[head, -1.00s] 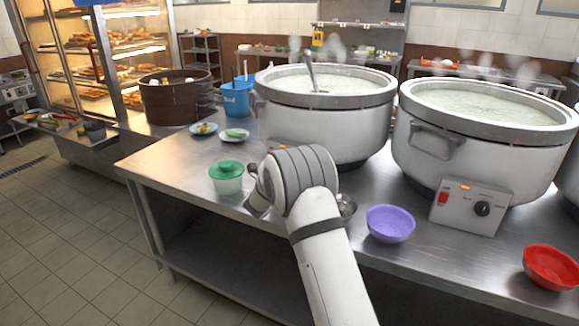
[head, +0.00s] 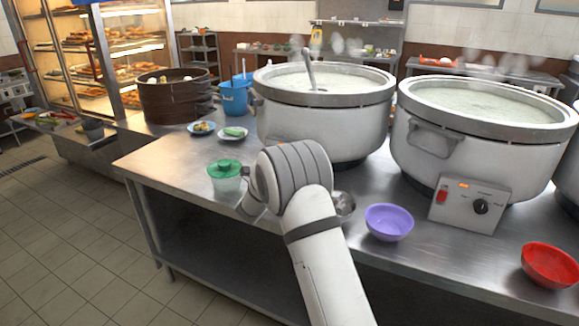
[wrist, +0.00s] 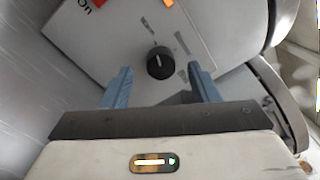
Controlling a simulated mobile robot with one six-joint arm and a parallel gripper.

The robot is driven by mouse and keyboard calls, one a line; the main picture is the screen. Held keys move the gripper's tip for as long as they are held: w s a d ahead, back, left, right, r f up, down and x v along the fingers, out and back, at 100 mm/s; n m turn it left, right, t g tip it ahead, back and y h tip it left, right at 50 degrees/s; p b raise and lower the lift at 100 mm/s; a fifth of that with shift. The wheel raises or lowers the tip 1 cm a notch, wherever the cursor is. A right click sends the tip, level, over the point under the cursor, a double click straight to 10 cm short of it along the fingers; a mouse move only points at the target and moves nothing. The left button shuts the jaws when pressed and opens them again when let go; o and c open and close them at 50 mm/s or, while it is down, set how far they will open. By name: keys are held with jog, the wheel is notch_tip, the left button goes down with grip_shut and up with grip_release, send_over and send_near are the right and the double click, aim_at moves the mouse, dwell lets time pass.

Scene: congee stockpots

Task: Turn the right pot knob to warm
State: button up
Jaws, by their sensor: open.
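The right pot (head: 480,140) is a big white pot of steaming congee. On its front is a grey control box (head: 463,222) with a red switch, a lit orange lamp and a black knob (head: 481,207); nothing covers this box. The left pot (head: 320,130) stands beside it, its control box hidden behind my arm. In the wrist view my open gripper (wrist: 161,69) faces a control box (wrist: 115,38) with a black knob (wrist: 160,63) between and slightly beyond the blue fingertips, apart from them. Its white mark points roughly up; labels around it are unreadable. In the head view my gripper is hidden.
A purple bowl (head: 389,222) and a red bowl (head: 550,264) stand near the counter's front edge. Small plates (head: 233,133) lie behind.

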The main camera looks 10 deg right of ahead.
jog(key=v, duration=0.5)
jog(key=s+d+r+m+g+p, duration=0.2)
jog(key=s+d+r+m+g, duration=0.15)
jog(key=s+m, duration=0.3)
jog(key=s+d+r+m+g+p, duration=0.1)
jog(key=s+d+r+m+g, duration=0.2)
jog(key=s+d+m+g, duration=0.25)
jog(key=s+d+r+m+g+p, duration=0.2)
jog(key=s+d+r+m, duration=0.15)
jog(key=s+m, duration=0.45)
jog(key=s+a+r+m+y+p, duration=0.1)
jog(key=s+a+m+y, duration=0.2)
jog(key=s+m, duration=0.4)
jog(key=s+a+r+m+y+p, duration=0.1)
jog(key=s+m+y, duration=0.3)
jog(key=s, duration=0.5)
jog(key=s+a+m+g+y+p, duration=0.1)
jog(key=s+a+m+y, duration=0.3)
jog(key=s+m, duration=0.4)
jog(key=shift+a+r+m+p, duration=0.3)
jog(key=shift+r+m+p, duration=0.1)
jog(key=shift+m+p, duration=0.4)
jog(key=shift+c, duration=0.5)
